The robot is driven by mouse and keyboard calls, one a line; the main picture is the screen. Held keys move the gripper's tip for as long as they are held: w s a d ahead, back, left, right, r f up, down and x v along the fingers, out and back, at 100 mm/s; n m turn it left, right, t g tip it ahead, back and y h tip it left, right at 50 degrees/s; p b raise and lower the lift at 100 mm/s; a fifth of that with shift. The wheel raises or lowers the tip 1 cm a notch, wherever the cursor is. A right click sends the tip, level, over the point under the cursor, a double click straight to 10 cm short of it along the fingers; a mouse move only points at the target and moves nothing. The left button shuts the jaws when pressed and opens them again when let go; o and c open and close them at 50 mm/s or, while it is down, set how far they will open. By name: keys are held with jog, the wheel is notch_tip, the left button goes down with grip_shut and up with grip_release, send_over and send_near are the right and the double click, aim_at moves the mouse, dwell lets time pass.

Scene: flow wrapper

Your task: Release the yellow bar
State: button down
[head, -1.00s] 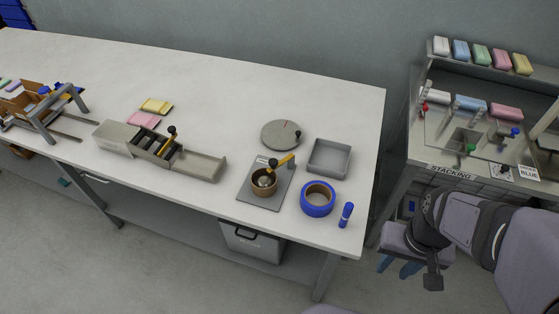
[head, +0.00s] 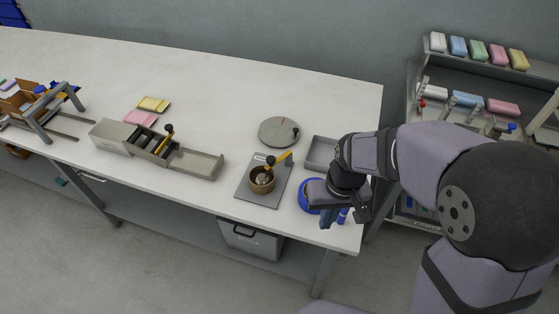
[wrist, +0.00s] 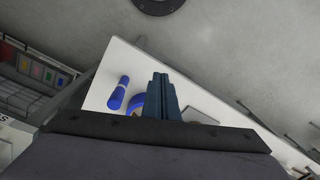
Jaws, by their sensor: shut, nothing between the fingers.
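A yellow bar (head: 517,59) lies at the right end of the row on the top shelf of the right-hand rack, in the head view. A yellow flat piece (head: 154,104), perhaps a wrapped bar, lies on the long table at the left, behind a pink one (head: 141,118). My gripper (head: 326,222) is above the table's right front end, over the blue ring and far from both yellow things. In the wrist view its fingers (wrist: 160,78) are together with nothing between them. No yellow bar shows in the wrist view.
Below my gripper are a blue ring (wrist: 136,103) and a blue marker (wrist: 118,92). A grey tray (head: 321,153), a round disc (head: 279,131) and a plate with a brown cup (head: 262,181) stand near. The table's middle back is clear.

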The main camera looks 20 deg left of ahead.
jog(key=w+a+r+n+t+y, duration=0.2)
jog(key=w+a+r+n+y, duration=0.1)
jog(key=w+a+r+n, duration=0.4)
jog(key=shift+w+a+r+t, duration=0.3)
jog(key=shift+w+a+r, duration=0.2)
jog(key=shift+w+a, duration=1.25)
jog(key=shift+w+d, duration=0.15)
jog(key=shift+d, duration=0.1)
jog(key=w+a+f+p, duration=0.4)
jog(key=a+f+p, duration=0.1)
jog(key=f, duration=0.4)
jog(key=shift+a+f, duration=0.2)
jog(key=shift+a, duration=0.65)
